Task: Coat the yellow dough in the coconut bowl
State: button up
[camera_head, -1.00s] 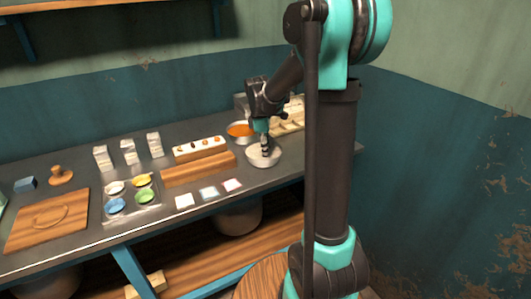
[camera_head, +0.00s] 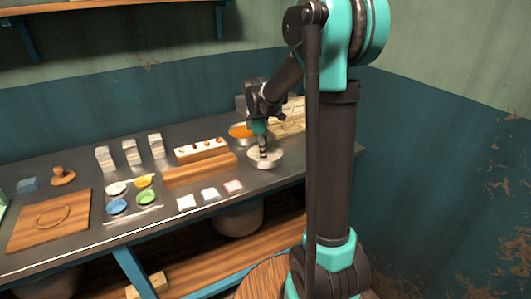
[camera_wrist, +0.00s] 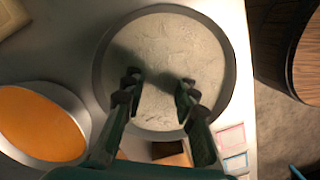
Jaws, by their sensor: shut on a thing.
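The coconut bowl (camera_head: 266,165) is a round metal bowl on the counter's right part. In the wrist view it lies below my gripper, filled with pale, grainy coconut (camera_wrist: 165,35). My gripper (camera_head: 263,153) points down into this bowl. In the wrist view its two fingers (camera_wrist: 158,88) stand apart over the coconut, shut on the dough. The dough itself cannot be made out against the pale coconut, and no yellow shows between the fingertips.
A bowl of orange filling (camera_head: 240,131) stands just behind and left of the coconut bowl. The counter's front edge is close.

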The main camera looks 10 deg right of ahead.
jog(key=shift+s, duration=0.25)
jog(key=shift+r, duration=0.1)
jog(key=shift+r, duration=3.65)
jog(key=shift+r, duration=2)
